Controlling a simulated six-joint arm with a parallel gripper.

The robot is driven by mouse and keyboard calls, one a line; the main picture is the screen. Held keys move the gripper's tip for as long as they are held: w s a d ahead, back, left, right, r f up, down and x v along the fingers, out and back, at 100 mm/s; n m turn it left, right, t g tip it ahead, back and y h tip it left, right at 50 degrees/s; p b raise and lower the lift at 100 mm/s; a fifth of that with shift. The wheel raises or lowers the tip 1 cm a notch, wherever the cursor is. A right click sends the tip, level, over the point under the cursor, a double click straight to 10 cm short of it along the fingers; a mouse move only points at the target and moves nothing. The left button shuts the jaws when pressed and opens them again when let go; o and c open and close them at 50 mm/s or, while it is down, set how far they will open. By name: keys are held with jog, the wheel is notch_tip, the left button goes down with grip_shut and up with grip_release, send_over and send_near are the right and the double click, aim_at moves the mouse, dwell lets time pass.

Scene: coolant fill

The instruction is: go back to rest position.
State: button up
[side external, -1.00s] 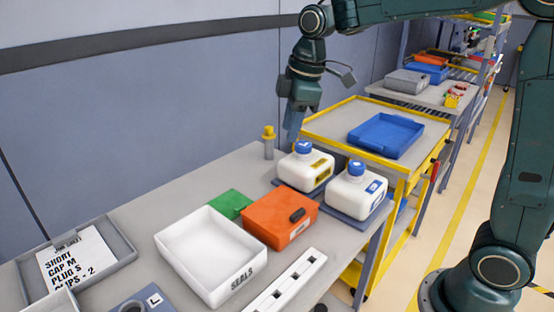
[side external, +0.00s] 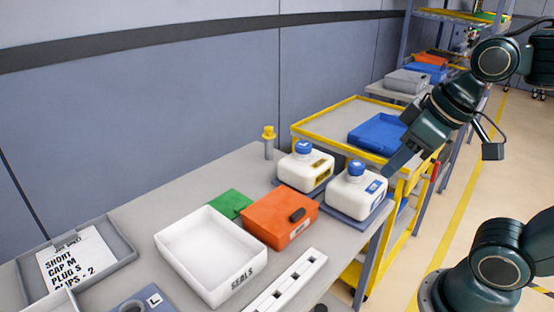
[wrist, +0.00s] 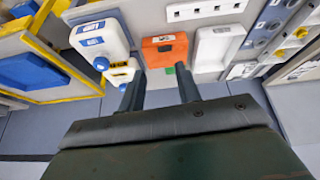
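My gripper (side external: 398,162) is in the air at the right of the table, beside the right white jug and in front of the blue tray. In the wrist view its two fingers (wrist: 160,88) stand apart with nothing held between them, so it is open. Two white jugs with blue caps stand upright on the table: the left jug (side external: 305,170) with a yellow label and the right jug (side external: 356,192) with a blue label. Both jugs also show in the wrist view, left of the fingers.
An orange box (side external: 270,222), a white SEALS bin (side external: 205,240) and a green piece (side external: 230,204) are on the table. A yellow-topped bottle (side external: 268,145) stands behind the jugs. A yellow-edged cart (side external: 330,118) with a blue tray (side external: 378,134) is beyond. The aisle floor at right is clear.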

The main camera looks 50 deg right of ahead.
jog(key=shift+s+d+f+m, duration=0.1)
jog(key=shift+s+f+m, duration=0.35)
jog(key=shift+s, duration=0.45)
